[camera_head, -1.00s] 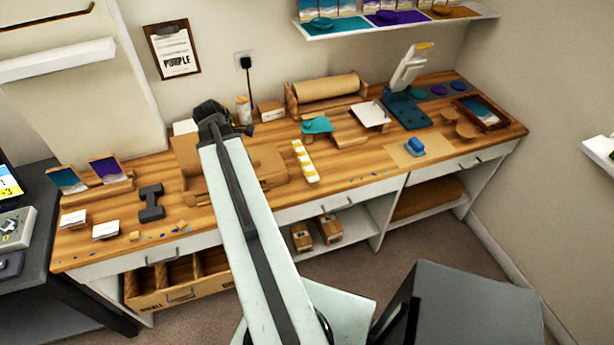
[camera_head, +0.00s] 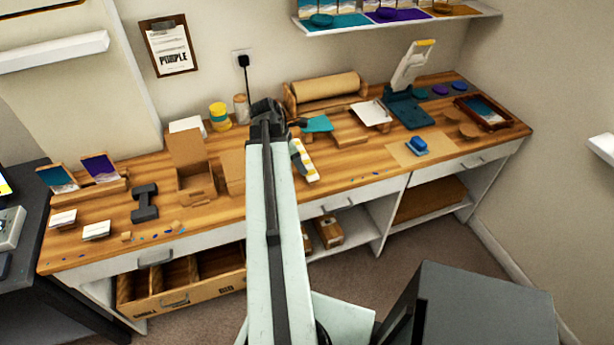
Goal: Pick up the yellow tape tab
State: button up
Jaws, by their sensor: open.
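A pale strip (camera_head: 309,170) with yellow tape tabs (camera_head: 306,162) lies on the wooden workbench, just right of my arm. The single tabs are too small to tell apart well. My gripper (camera_head: 295,150) is open at the far end of my arm, over or beside the upper left part of the strip. My arm hides part of the gripper and the bench behind it. I cannot tell whether the fingers touch the strip.
The workbench (camera_head: 345,160) holds a cardboard box (camera_head: 190,165), a yellow-banded jar (camera_head: 219,117), a teal piece (camera_head: 318,124), a paper roll (camera_head: 327,86) and a blue block (camera_head: 416,146) on a tan mat. The bench front right of the strip is mostly clear.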

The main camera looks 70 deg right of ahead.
aim_at(310, 170)
jog(key=b+x, duration=0.2)
jog(key=x, duration=0.1)
jog(key=shift+f, duration=0.2)
jog(key=shift+r, duration=0.2)
grip_shut()
jog(key=shift+p, duration=0.3)
